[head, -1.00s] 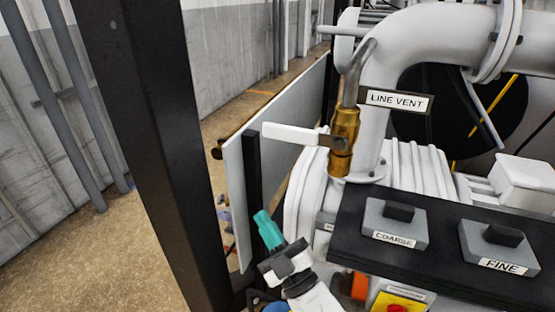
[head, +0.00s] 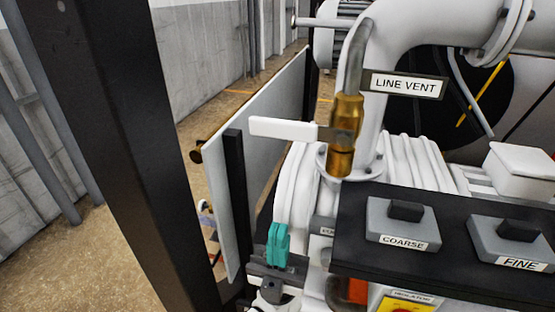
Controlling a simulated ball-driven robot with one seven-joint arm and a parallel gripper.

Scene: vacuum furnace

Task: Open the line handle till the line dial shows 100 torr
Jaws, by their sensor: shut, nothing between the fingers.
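The line handle (head: 284,129) is a flat white lever on a brass valve (head: 345,137) under the LINE VENT label (head: 402,85). It points left, across the upright brass body. My gripper (head: 278,243), with teal fingers, is shut and empty below the lever. Its fingers point up and are apart from the handle. No line dial shows in the head view.
A black post (head: 130,150) stands at the left, and a pale panel (head: 270,145) with a dark edge stands behind my gripper. A black shelf (head: 350,230) with COARSE (head: 402,222) and FINE (head: 515,240) boxes lies to the right. White pipework (head: 405,25) rises behind the valve.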

